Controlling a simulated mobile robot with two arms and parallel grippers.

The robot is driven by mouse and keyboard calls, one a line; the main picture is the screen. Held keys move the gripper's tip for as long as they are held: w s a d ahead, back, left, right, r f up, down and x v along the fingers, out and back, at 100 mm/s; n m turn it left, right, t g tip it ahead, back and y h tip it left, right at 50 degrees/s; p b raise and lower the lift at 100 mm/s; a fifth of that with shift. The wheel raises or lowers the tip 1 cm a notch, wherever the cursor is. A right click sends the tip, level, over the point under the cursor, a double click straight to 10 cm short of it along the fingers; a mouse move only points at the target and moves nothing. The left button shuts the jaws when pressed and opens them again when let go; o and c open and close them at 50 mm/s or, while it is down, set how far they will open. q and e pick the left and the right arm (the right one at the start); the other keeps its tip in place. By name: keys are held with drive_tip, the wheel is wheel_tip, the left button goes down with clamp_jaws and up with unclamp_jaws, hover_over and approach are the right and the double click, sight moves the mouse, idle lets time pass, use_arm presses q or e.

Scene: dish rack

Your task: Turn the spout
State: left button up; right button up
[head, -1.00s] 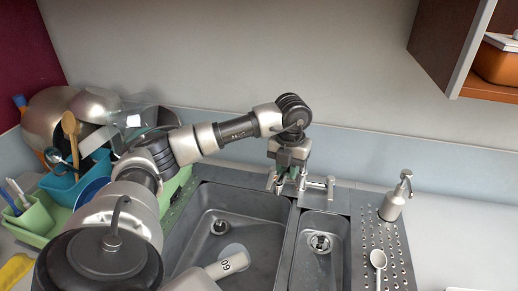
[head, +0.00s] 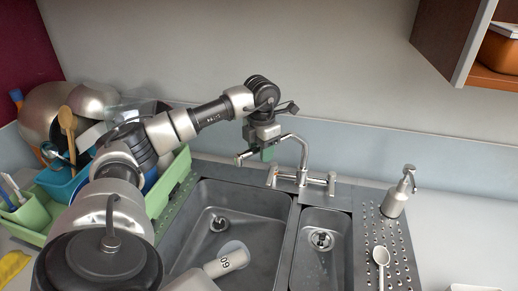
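The faucet (head: 304,176) stands at the back of the sink, with a handle at each side of its base. Its chrome spout (head: 297,138) rises, curves over and points left, so its tip (head: 240,160) is above the back of the left basin. My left gripper (head: 268,154) hangs fingers-down at the spout, between its bend and its tip, and hides part of it. A green pad shows on the fingers, but I cannot tell whether they are closed on the spout.
The sink has a large left basin (head: 200,228) and a narrow right basin (head: 312,262). A soap dispenser (head: 396,196) and a white spoon (head: 381,264) are on the right drainboard. A full green dish rack (head: 179,170) stands left. A cabinet (head: 445,45) hangs upper right.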

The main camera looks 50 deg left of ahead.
use_arm(q)
drive_tip(key=shift+o, duration=0.8)
drive_tip(key=shift+d, duration=0.1)
drive_tip(key=shift+r+p, duration=0.8)
drive_tip(key=shift+r, duration=0.2)
wheel_tip(320, 180, up, 6)
drive_tip(key=p, duration=0.5)
drive_tip(key=shift+s+f, duration=0.1)
